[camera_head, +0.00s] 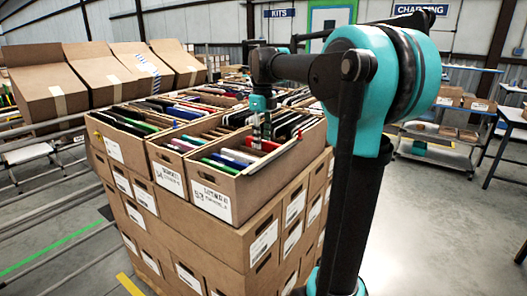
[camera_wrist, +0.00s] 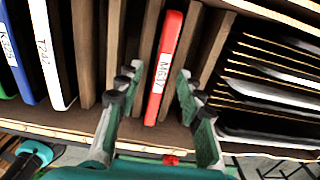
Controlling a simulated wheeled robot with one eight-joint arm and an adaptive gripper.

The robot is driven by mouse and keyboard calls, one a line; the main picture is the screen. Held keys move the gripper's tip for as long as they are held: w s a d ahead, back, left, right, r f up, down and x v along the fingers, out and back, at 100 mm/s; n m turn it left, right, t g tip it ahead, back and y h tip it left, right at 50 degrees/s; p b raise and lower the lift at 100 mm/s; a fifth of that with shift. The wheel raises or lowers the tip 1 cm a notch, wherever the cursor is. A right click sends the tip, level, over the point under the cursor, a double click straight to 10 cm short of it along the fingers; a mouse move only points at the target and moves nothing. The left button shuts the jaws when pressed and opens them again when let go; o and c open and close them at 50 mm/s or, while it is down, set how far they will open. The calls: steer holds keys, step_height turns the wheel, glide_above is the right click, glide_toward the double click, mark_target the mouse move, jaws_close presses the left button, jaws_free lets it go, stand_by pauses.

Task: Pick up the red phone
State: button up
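The red phone (camera_wrist: 165,66) stands on edge in a carton slot in the wrist view, with a white label reading about M637. Its red edge also shows in the head view (camera_head: 266,146), in the front right carton (camera_head: 233,198). My gripper (camera_wrist: 157,84) is open, with one finger on each side of the red phone and a visible gap to it on both sides. In the head view my gripper (camera_head: 259,130) points down into that carton. How deep the fingertips reach beside the phone is hard to tell.
Brown dividers (camera_wrist: 205,48) stand close on both sides of the phone. White (camera_wrist: 48,50) and blue phones stand to the left, and dark devices (camera_wrist: 265,90) to the right. The carton's front wall (camera_wrist: 60,128) is near the fingers. More filled cartons surround it on the stack.

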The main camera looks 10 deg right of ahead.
steer(key=shift+f, duration=0.5)
jaws_close()
steer(key=shift+r, duration=0.15)
